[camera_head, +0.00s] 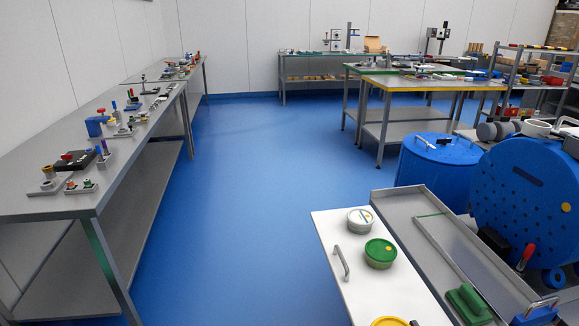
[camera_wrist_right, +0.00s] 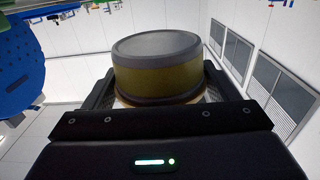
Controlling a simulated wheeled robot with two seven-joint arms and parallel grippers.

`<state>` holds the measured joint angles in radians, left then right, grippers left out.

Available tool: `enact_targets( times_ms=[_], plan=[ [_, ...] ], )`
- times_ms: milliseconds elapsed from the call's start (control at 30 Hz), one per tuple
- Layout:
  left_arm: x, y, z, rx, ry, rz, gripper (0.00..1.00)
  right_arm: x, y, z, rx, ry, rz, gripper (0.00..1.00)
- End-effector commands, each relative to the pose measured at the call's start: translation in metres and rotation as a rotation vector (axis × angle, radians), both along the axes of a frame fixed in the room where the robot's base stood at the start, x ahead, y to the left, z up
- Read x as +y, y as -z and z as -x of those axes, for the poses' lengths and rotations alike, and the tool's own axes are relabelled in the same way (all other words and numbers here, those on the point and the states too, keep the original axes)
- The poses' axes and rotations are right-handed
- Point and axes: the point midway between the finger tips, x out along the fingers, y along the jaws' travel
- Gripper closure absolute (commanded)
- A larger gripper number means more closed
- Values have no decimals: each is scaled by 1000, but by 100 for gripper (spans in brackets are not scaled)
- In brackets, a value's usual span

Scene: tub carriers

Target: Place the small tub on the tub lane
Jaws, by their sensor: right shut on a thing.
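In the right wrist view my right gripper (camera_wrist_right: 157,88) is shut on a small round tub (camera_wrist_right: 157,72), with a dark finger on either side of it. The tub has a yellow-olive wall between grey bands and a flat grey face. Nothing shows touching the tub except the gripper. In the head view a long grey tray (camera_head: 385,206) with a raised rim lies at the lower right; I cannot tell whether it is the tub lane. My left gripper is in neither view.
A green block (camera_head: 468,302) lies in the tray. Blue drums (camera_head: 437,167) stand behind. The blue floor (camera_head: 240,210) at centre is clear.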

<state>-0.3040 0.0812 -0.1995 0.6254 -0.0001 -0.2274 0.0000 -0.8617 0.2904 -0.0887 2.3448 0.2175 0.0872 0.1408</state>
Motion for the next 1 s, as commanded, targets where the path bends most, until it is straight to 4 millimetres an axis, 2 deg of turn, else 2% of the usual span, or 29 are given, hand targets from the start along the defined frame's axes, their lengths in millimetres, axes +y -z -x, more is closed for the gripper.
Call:
enact_targets(
  times_ms=[33, 100, 233, 500, 633, 767, 867, 1000],
  plan=[
    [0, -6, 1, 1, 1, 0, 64, 10, -9, 1, -3, 14, -4, 48],
    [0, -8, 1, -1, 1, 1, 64, 19, -13, 3, -3, 33, -3, 48],
    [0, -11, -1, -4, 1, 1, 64, 29, -16, 7, -3, 54, 0, 48],
    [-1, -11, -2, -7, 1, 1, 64, 31, -16, 8, -3, 62, 1, 48],
    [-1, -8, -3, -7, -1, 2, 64, 25, -12, 3, -5, 64, 4, 48],
    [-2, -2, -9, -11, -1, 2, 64, -1, 0, -19, -10, 75, 8, 48],
    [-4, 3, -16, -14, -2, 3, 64, -39, 9, -45, -11, 104, 9, 48],
    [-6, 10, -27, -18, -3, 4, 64, -107, 9, -81, -11, 180, 5, 48]
  ],
)
